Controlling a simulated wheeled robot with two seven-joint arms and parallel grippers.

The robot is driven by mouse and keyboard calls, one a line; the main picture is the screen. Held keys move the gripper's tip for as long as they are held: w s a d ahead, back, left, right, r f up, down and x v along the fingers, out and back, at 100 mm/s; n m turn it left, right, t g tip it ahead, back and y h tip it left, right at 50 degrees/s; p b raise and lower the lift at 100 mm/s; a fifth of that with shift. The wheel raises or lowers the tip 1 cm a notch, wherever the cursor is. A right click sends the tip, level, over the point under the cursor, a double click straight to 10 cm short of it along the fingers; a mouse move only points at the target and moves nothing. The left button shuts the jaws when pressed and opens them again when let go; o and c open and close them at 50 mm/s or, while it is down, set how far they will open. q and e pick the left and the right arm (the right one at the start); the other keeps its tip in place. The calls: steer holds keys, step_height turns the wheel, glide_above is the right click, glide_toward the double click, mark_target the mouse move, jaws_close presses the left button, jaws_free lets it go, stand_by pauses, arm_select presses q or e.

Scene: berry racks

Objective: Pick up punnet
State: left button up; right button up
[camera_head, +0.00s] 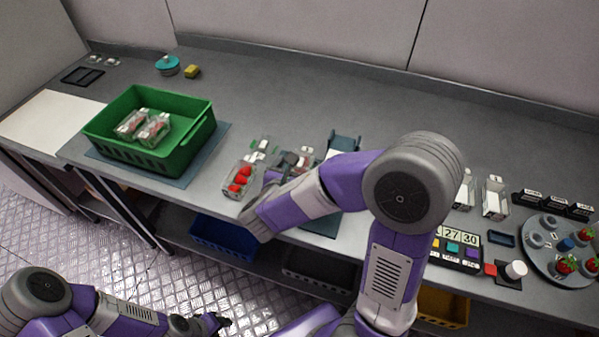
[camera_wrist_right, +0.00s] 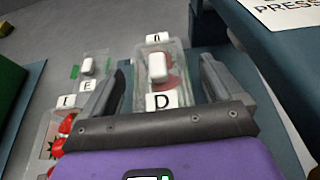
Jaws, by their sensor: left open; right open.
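A clear punnet with a white lid piece and a "D" label (camera_wrist_right: 170,82) lies between the fingers of my right gripper (camera_wrist_right: 164,66) in the right wrist view. The fingers are open, one on each side; I cannot tell whether they touch it. In the head view my right gripper (camera_head: 272,184) is low over the bench and its arm hides part of the area. A punnet of strawberries (camera_head: 238,181) stands left of it. Another clear punnet, labelled "E" (camera_wrist_right: 92,68), lies left in the wrist view. My left gripper (camera_head: 218,322) is open and empty, low beside the bench.
A green crate (camera_head: 178,168) on a blue mat holds two filled punnets (camera_head: 153,130). A blue press stand (camera_wrist_right: 262,62) is close to the right finger. A round tray with strawberries (camera_head: 545,262) and labelled blocks stand right. The back of the bench is mostly clear.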

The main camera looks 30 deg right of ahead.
steer(key=shift+x, duration=0.95)
steer(key=shift+r, duration=0.2)
steer(key=shift+c, duration=0.2)
steer(key=c, duration=1.1)
